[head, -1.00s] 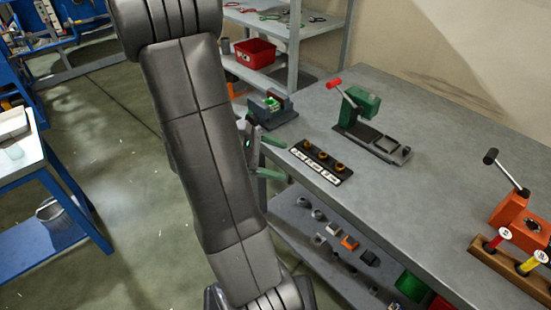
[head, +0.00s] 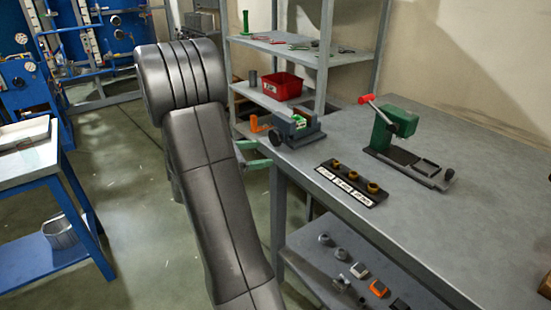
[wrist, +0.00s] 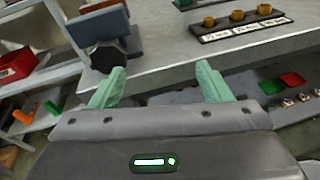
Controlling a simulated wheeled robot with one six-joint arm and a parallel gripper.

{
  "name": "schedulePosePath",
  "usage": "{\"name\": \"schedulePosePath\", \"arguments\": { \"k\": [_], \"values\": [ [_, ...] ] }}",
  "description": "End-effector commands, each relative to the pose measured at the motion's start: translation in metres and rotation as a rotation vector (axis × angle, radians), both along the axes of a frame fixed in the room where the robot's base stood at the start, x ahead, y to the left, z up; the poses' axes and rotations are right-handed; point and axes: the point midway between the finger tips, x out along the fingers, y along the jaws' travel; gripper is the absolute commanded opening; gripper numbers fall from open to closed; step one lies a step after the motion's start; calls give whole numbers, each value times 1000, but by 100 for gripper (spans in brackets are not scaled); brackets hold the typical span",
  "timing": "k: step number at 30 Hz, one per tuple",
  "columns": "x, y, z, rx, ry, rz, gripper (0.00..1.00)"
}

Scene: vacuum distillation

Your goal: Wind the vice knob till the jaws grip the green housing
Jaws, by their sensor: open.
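The grey-blue vice (head: 303,134) sits at the near-left corner of the workbench. The green housing (head: 298,121) sits between its jaws; whether they touch it I cannot tell. The knob lies near the left finger, not between the fingers. In the head view my gripper (head: 252,154) is partly hidden behind my arm.
A black strip with several brass fittings (head: 352,183) and a green press with a red-tipped lever (head: 395,125) stand on the bench. A red bin (head: 281,86) is on the rack behind. Small parts lie on the lower shelf (head: 330,262). A blue table (head: 60,180) stands left.

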Motion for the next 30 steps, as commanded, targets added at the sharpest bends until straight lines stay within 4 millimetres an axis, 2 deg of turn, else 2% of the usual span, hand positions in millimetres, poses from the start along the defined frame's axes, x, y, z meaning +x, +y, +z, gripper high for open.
{"name": "schedulePosePath", "arguments": {
  "k": [1,3,9,13,20,30],
  "values": [
    [11,12,-19,-36,2,35,71],
    [23,26,-24,-87,6,76,71],
    [43,53,-28,-184,11,146,71],
    [48,57,-26,-204,12,158,71],
    [63,33,-25,-204,12,154,71],
    [102,-25,-26,-204,11,154,71]
  ]
}}
